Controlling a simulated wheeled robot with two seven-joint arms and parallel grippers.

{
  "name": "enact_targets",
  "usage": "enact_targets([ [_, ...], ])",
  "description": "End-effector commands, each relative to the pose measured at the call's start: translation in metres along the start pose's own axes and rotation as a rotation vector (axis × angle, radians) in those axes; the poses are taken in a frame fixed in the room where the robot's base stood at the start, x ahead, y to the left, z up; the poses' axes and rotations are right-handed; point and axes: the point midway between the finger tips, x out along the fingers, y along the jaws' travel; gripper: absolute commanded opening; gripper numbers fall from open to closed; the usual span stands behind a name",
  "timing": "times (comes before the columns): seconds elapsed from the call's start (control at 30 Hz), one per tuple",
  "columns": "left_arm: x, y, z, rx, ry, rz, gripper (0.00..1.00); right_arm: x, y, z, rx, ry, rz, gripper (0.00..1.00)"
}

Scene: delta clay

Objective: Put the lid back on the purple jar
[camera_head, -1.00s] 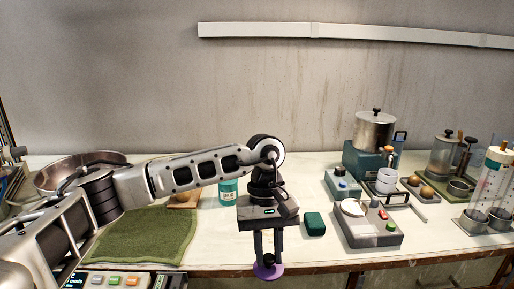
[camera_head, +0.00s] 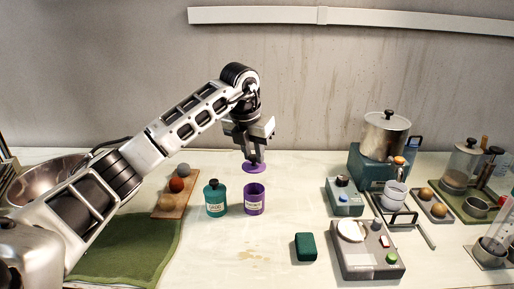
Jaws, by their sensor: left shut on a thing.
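The purple jar (camera_head: 254,200) stands upright and open on the table, with a pale label on its front. The purple lid (camera_head: 253,168) is a flat disc held roughly level above the jar, apart from it, with a gap below. My left gripper (camera_head: 252,160) points down and is shut on the lid's top. The fingertips partly hide the lid's middle. My right gripper is not in view.
A teal lidded jar (camera_head: 215,202) stands just left of the purple jar. A wooden board (camera_head: 160,211) with several balls lies further left, by a green mat (camera_head: 143,254). A dark green block (camera_head: 305,247) and a scale (camera_head: 366,262) are at right front. The table around the block is clear.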

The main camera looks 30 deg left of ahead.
Motion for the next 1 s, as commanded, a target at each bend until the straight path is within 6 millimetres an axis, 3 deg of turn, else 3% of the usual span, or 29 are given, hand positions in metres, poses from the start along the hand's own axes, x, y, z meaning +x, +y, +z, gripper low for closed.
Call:
enact_targets([
  [0.37, 0.029, -0.001, -0.009, 0.004, 0.001, -0.001, 0.01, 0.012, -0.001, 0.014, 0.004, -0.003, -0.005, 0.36],
  [0.7, 0.057, 0.000, -0.017, 0.005, 0.003, 0.000, 0.01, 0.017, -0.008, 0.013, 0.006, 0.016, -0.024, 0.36],
  [1.0, 0.061, -0.001, -0.017, 0.005, 0.001, -0.001, 0.01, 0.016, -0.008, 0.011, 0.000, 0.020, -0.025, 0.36],
])
